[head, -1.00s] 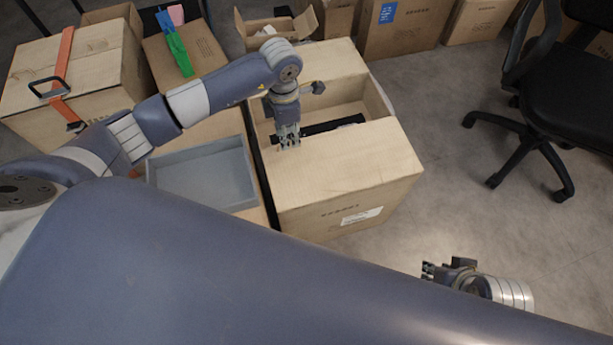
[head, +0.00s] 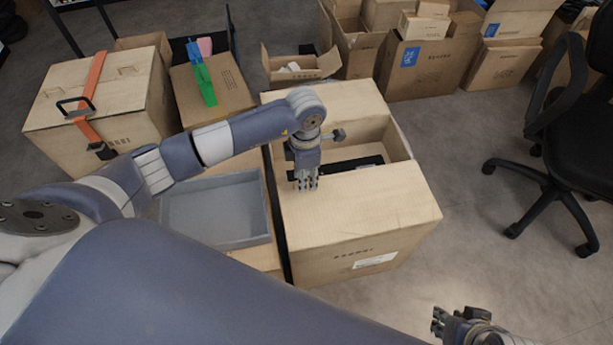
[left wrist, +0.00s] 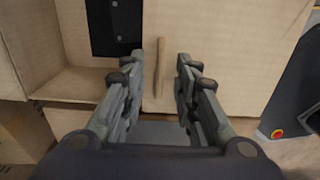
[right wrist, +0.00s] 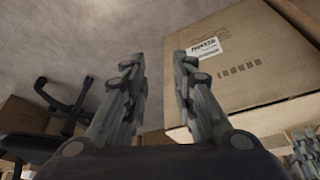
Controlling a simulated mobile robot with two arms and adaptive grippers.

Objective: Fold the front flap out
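The open-topped carton (head: 300,253) stands in the middle of the head view. Its front flap (head: 375,212) lies flat over the front part of the opening; it also shows in the left wrist view (left wrist: 235,65). My left gripper (head: 306,185) points down at the flap's inner edge, near its left end. Its fingers (left wrist: 160,75) are apart, with a narrow brown strip of cardboard between them; contact cannot be told. My right gripper (head: 440,318) is low in front of the carton. Its fingers (right wrist: 160,65) are apart and empty, facing the carton's labelled side.
A black item (head: 350,165) lies inside the carton. A grey tray (head: 215,212) is left of it, and a strapped carton (head: 60,115) stands farther left. More cartons (head: 430,65) line the back. An office chair (head: 560,150) is at right. Floor between chair and carton is clear.

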